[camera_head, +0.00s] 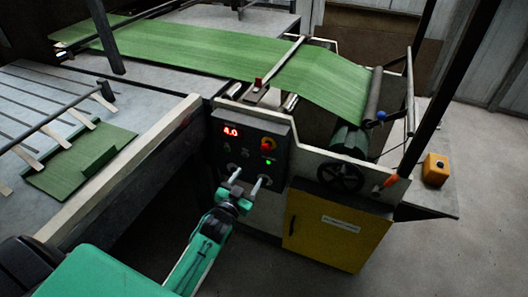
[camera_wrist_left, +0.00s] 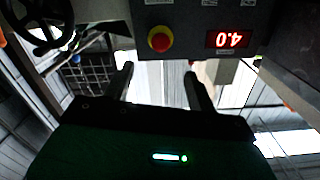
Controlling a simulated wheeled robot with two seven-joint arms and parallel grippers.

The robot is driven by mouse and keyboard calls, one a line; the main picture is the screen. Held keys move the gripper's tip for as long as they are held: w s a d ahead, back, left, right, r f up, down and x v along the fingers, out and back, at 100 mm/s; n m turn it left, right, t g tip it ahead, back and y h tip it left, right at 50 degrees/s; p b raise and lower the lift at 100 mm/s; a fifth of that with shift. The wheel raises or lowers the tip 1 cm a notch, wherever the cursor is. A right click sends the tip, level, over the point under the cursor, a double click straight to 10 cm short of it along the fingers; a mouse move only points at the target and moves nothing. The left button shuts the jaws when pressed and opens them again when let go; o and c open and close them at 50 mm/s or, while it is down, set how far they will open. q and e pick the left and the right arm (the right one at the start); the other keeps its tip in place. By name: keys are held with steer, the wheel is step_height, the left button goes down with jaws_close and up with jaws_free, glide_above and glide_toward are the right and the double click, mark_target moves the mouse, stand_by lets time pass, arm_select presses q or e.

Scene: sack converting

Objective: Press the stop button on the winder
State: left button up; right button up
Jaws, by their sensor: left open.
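The winder's dark control panel (camera_head: 245,148) faces me at the middle of the head view. The stop button (camera_head: 267,145) is red on a yellow collar, at the panel's right side. It also shows upside down in the left wrist view (camera_wrist_left: 160,39). A red lit display (camera_head: 231,131) reads about 4.0, and a small green lamp (camera_head: 268,162) glows below the button. My left gripper (camera_head: 247,178) is open and empty, its two fingers pointing up in front of the panel's lower part, below the button and seemingly apart from it. My right gripper is not in view.
A yellow cabinet (camera_head: 335,230) and a black handwheel (camera_head: 340,177) are right of the panel. Green woven web (camera_head: 220,65) runs over the machine to a roller (camera_head: 375,95). A yellow box (camera_head: 435,170) stands at the right. Open floor lies at the lower right.

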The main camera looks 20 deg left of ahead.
mark_target(265, 149)
arm_select(q)
steer(key=w, duration=0.4)
steer(key=w+p, duration=0.1)
steer(key=w, duration=0.4)
steer(key=w+p, duration=0.1)
steer(key=w, duration=0.3)
steer(key=shift+w+r, duration=0.25)
steer(key=shift+w, duration=0.15)
